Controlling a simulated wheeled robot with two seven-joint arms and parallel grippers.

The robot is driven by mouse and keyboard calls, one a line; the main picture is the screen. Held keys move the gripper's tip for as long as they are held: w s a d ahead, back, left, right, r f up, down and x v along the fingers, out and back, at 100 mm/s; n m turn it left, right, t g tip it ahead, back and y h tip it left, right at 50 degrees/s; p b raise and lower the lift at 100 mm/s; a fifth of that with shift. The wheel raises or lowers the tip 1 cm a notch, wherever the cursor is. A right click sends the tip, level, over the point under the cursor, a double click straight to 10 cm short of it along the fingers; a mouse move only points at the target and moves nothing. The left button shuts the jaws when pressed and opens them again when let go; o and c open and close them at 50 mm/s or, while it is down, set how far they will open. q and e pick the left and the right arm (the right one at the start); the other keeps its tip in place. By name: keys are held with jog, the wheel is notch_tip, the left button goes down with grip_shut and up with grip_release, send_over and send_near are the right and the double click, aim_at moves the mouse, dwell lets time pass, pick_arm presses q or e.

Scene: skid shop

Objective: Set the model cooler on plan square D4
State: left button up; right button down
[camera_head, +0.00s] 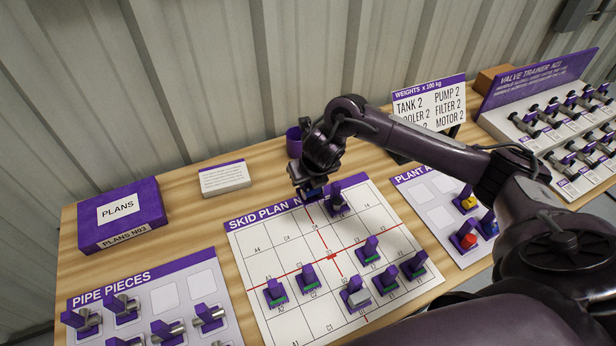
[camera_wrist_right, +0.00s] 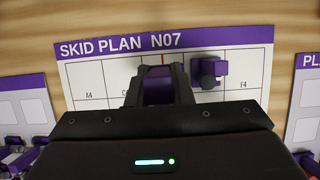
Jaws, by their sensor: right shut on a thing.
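My right gripper (camera_head: 309,187) is shut on a small purple-handled model with a blue part (camera_head: 316,194), which I take to be the model cooler. In the right wrist view the fingers (camera_wrist_right: 160,88) hold its purple handle (camera_wrist_right: 158,90). It is over the back of the skid plan (camera_head: 267,252), close to the red centre line. Whether it touches the plan is unclear. My left gripper is not in view.
A plant card (camera_head: 428,205) lies right, pipe pieces (camera_head: 165,297) front left. A purple cup (camera_head: 293,143) and weights sign (camera_head: 429,103) stand behind.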

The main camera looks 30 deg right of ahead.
aim_at(308, 192)
jog(key=shift+d, duration=0.1)
jog(key=shift+f+b, duration=2.45)
jog(key=shift+f, duration=0.3)
jog(key=shift+f, duration=0.1)
jog(key=shift+f+b, duration=1.6)
jog(key=shift+f, duration=0.1)
jog(key=shift+f+b, duration=0.7)
jog(key=c, duration=1.2)
grip_release()
jog(key=shift+r, duration=0.2)
